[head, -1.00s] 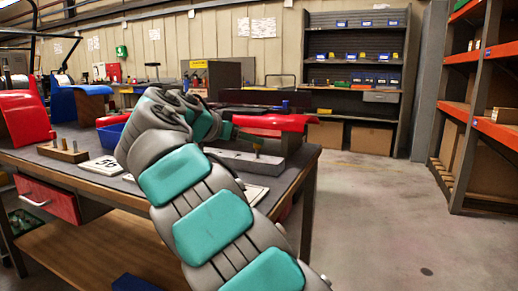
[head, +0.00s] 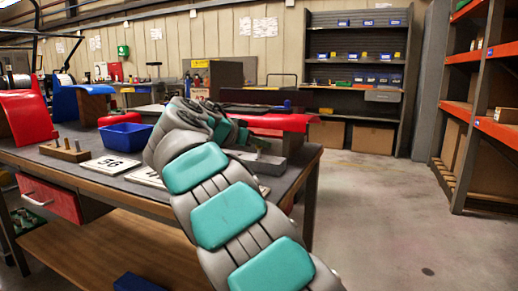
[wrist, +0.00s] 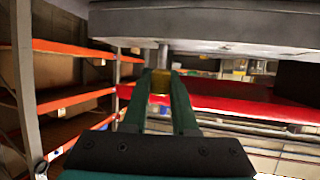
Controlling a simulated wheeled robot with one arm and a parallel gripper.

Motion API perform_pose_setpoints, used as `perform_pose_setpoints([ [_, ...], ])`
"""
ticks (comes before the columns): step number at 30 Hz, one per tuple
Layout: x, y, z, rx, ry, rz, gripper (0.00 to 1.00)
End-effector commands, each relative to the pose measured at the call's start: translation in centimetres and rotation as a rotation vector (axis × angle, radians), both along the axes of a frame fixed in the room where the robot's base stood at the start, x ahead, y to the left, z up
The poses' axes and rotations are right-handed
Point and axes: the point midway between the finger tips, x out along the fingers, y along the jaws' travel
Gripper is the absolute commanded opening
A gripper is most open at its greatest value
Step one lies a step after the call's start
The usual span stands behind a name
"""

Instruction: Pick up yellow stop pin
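The yellow stop pin (wrist: 160,84) shows in the wrist view between the two fingers of my gripper (wrist: 160,76). Its yellow head fills most of the gap at the fingertips. A thin grey shaft runs from it to the grey block (wrist: 220,25), which fills the top of that view. I cannot tell whether the fingers press on the pin or stand just apart from it. In the head view, my gripper (head: 243,136) is low over the right end of the workbench, just above the grey block (head: 268,163). My arm hides part of the block there.
The workbench (head: 105,187) holds a blue bin (head: 125,137), a wooden block with pins (head: 65,150) and a number card (head: 110,165). A red panel (head: 275,121) lies behind the grey block. Orange shelving (head: 497,131) stands right, across clear floor.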

Motion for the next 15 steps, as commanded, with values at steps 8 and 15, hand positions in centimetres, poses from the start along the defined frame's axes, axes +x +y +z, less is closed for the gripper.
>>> perform_pose_setpoints([
  [8, 0.0, -0.01, 0.01, 0.0, 0.0, 0.0, 0.0],
  [15, 0.0, 0.0, 0.01, 0.0, 0.0, 0.0, 0.0],
])
